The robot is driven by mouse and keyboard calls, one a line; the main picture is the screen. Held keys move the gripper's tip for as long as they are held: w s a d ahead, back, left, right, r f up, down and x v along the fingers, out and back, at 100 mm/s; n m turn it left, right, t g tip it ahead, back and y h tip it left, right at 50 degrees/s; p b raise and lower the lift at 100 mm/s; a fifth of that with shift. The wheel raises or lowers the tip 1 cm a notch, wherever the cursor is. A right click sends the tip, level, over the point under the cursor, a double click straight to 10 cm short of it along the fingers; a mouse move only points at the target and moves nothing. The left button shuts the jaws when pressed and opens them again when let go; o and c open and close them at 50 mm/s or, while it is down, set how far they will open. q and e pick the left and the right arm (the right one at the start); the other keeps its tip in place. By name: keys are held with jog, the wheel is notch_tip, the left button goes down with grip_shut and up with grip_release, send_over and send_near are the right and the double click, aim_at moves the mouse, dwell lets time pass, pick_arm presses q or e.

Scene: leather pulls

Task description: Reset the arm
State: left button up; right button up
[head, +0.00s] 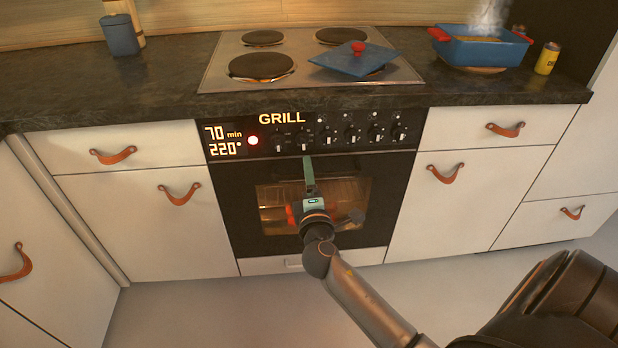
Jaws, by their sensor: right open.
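My right arm reaches up from the bottom right. Its gripper (308,165) is in front of the oven (390,190), with its greenish finger pointing up toward the control panel (335,134). The gripper is open, and I see nothing held in it. Whether it touches the oven door or its top edge, I cannot tell. The oven door is shut, and its window (270,207) glows with a lit inside that the gripper and wrist partly hide. My left gripper is not in view.
White drawers and cupboards with leather pulls (179,194) flank the oven. On the hob (225,60) lies a blue lid (340,60) with a red knob. A steaming blue pot (480,50) and a yellow can (547,58) stand on the right counter. The floor (190,310) in front is clear.

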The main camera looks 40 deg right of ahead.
dwell(0.3)
jog(key=s+a+f+m+g+y, duration=0.2)
jog(key=s+a+f+y, duration=0.1)
jog(key=s+a+f, duration=0.3)
jog(key=s+a+f+m+g+y, duration=0.1)
jog(key=s+a+f+m+y, duration=0.25)
jog(key=f, duration=0.45)
jog(key=s+a+f+m+g+y, duration=0.2)
jog(key=s+a+y, duration=0.1)
jog(key=s+a, duration=0.25)
jog(key=s+a+f+m+g+y, duration=0.2)
jog(key=s+a+f+m+y, duration=0.1)
jog(key=s+a, duration=0.3)
pick_arm(q)
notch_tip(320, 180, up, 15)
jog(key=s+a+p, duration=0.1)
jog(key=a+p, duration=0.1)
jog(key=p, duration=1.7)
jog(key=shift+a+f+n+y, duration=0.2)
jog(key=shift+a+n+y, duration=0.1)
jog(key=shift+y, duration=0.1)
pick_arm(e)
jog(key=s+d+r+h, duration=0.1)
jog(key=s+d+r, duration=0.1)
jog(key=r, duration=1.3)
jog(key=shift+s+d+t, duration=0.2)
jog(key=shift+d+t, duration=0.2)
jog(key=shift+d, duration=0.3)
